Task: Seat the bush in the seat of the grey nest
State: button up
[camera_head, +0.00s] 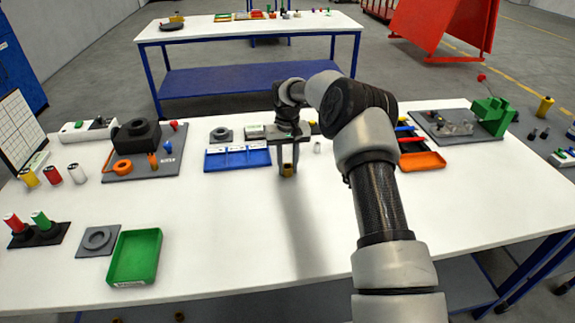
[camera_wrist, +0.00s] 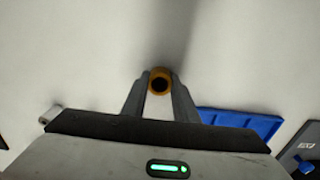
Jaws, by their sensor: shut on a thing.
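My gripper (camera_head: 286,163) hangs over the middle of the white table, pointing down. Its two fingers are shut on the bush (camera_head: 288,171), a small brass-coloured ring. In the wrist view the bush (camera_wrist: 160,71) sits between the fingertips, its dark round bore facing the camera. The bush appears to be above bare table, with the gripper's shadow falling towards the front. A grey square plate with a raised round ring (camera_head: 97,240), which looks like the grey nest, lies at the front left, well away from my gripper. Another grey piece with a ring (camera_head: 221,134) lies farther back.
A green tray (camera_head: 135,257) stands right beside the grey plate. A blue tray (camera_head: 238,158) is just left of my gripper. Red and green cylinders stand in a black holder (camera_head: 38,235) at the far left. The front middle of the table is clear.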

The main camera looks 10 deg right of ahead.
jog(key=shift+f, duration=0.15)
jog(key=o, duration=1.1)
jog(key=shift+o, duration=0.2)
